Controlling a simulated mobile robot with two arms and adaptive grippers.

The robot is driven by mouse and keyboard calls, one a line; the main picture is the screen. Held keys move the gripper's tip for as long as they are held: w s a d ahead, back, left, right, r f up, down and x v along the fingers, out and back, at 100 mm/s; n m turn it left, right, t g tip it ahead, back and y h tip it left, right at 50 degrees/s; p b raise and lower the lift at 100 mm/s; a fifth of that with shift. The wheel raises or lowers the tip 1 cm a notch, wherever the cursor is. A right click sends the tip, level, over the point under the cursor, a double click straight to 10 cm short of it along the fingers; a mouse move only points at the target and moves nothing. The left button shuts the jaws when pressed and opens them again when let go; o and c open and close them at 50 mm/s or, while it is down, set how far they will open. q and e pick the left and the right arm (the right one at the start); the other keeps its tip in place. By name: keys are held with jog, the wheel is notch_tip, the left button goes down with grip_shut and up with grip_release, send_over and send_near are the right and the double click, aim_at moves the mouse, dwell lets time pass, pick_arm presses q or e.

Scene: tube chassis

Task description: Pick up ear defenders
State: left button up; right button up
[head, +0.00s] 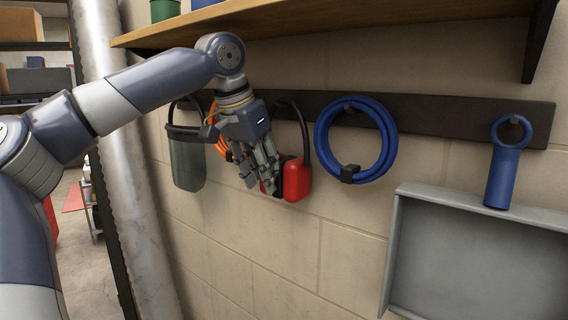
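The ear defenders have red cups and a black headband, and they hang from the dark rail on the wall in the head view. The right-hand red cup (297,180) shows clearly, and the headband arches up to the rail above it. My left gripper (262,182) points down in front of the left part of the ear defenders and hides most of the other cup. Its fingertips are close to the cups. I cannot tell whether they touch or are closed on anything. My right gripper is not in view.
The dark rail (440,118) also holds an orange coil (213,125), a blue hose coil (322,140), a grey-green item (187,164) and a blue tool (502,175). A wooden shelf (300,18) juts out above. A grey tray (480,260) is at lower right. A metal pipe (135,190) stands left.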

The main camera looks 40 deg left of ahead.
pick_arm(q)
jog(key=shift+w+f+p, duration=0.4)
jog(key=shift+w+f, duration=0.2)
jog(key=shift+w, duration=0.3)
jog(key=shift+s, duration=0.2)
jog(key=c, duration=0.8)
grip_shut()
jog(key=shift+r, duration=0.15)
